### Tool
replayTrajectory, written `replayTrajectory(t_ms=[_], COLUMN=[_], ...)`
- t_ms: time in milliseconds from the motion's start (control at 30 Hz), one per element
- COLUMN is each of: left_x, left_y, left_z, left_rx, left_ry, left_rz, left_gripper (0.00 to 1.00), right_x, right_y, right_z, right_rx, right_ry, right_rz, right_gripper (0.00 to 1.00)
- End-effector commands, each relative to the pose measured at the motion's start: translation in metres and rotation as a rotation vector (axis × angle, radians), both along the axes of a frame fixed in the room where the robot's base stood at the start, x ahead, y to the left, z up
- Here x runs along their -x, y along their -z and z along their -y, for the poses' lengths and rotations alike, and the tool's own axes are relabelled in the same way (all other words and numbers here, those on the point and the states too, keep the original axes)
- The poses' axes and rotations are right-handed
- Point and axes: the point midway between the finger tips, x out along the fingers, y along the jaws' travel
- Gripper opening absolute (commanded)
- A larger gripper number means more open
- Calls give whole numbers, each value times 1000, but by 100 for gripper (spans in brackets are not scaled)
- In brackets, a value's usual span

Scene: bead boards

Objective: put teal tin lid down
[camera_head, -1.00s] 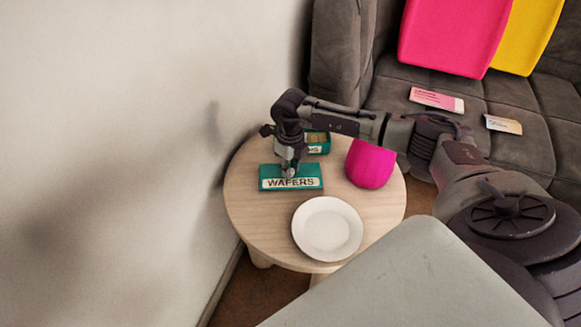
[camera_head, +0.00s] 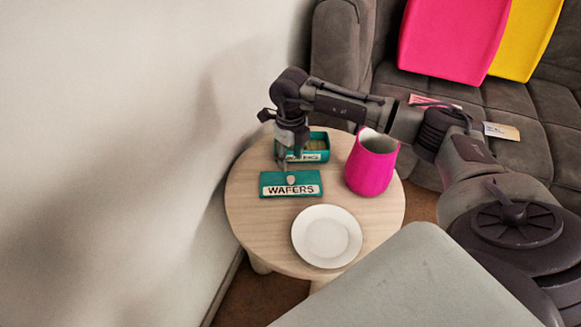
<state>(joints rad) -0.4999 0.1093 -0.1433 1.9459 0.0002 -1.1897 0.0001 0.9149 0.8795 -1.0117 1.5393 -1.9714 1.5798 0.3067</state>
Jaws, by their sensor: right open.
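The teal tin lid (camera_head: 309,178), marked WAFERS and with a small round knob, lies flat on the round wooden table (camera_head: 253,220). The open teal tin (camera_head: 319,155) stands just behind it, with pale contents showing. My right gripper (camera_head: 285,166) is open and points down, just above and behind the lid's knob, in front of part of the tin. It looks clear of the lid. My left gripper is out of view.
A white plate (camera_head: 327,236) lies in front of the lid. A pink vase (camera_head: 371,165) stands right of the tin. A wall (camera_head: 110,150) is close on the left. The grey sofa (camera_head: 345,50) behind holds cards and cushions.

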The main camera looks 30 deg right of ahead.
Motion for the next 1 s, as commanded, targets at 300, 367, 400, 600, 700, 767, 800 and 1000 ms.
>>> replayTrajectory(t_ms=[300,367,400,600,700,767,800,1000], left_x=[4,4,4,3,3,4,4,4], left_y=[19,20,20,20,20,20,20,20], left_z=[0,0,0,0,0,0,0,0], left_rx=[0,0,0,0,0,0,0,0], left_ry=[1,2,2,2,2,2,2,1], left_rz=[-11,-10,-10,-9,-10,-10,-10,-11], left_gripper=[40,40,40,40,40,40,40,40], right_x=[0,0,0,0,0,0,0,0], right_y=[-41,-43,-43,-43,-43,-43,-43,-43], right_z=[0,0,0,0,0,0,0,0], right_rx=[-1,-1,-1,-1,-1,-1,0,0], right_ry=[0,0,0,0,0,0,0,0], right_rz=[-1,-1,-1,-1,-1,-1,-1,-1], right_gripper=[49,49,49,49,49,49,49,49])
